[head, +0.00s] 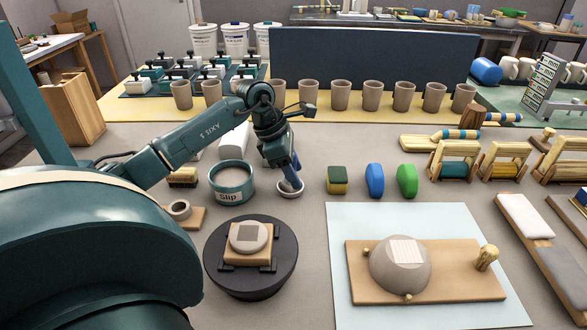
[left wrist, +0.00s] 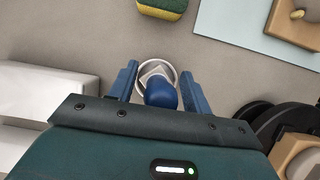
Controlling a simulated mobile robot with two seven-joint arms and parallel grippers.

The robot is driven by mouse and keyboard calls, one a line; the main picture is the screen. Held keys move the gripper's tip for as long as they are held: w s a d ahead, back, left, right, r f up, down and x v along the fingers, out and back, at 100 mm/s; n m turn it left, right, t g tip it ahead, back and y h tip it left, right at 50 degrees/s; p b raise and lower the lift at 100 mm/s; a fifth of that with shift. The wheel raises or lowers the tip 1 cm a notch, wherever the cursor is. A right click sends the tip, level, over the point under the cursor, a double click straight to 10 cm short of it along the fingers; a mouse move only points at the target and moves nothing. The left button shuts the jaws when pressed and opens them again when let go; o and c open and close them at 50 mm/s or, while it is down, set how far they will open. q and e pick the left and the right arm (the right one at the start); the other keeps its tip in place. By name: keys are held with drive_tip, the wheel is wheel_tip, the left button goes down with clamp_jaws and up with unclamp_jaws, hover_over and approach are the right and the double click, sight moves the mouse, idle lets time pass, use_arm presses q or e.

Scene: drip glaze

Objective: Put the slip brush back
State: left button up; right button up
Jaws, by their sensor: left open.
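My left gripper (head: 287,172) points down at a small pale round dish (head: 290,188) on the grey table. In the left wrist view my left gripper (left wrist: 158,82) is open, its blue fingers on either side of a rounded blue object (left wrist: 161,93). This object rises from the dish (left wrist: 155,66); it may be the slip brush's handle, but its lower part is hidden. I cannot tell whether the fingers touch it. The teal pot labelled Slip (head: 232,186) stands just left of the gripper. My right gripper is not in view.
A green-and-yellow sponge (head: 337,181) and blue and green ovals (head: 375,180) stand to the right. A dark turntable (head: 250,285) sits in front, and a bristle brush (head: 183,178) lies left of the pot. Clay cups (head: 340,96) line the back.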

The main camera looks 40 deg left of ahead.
use_arm(q)
drive_tip(key=shift+r, duration=0.2)
drive_tip(key=v, duration=1.2)
drive_tip(key=shift+d, duration=0.1)
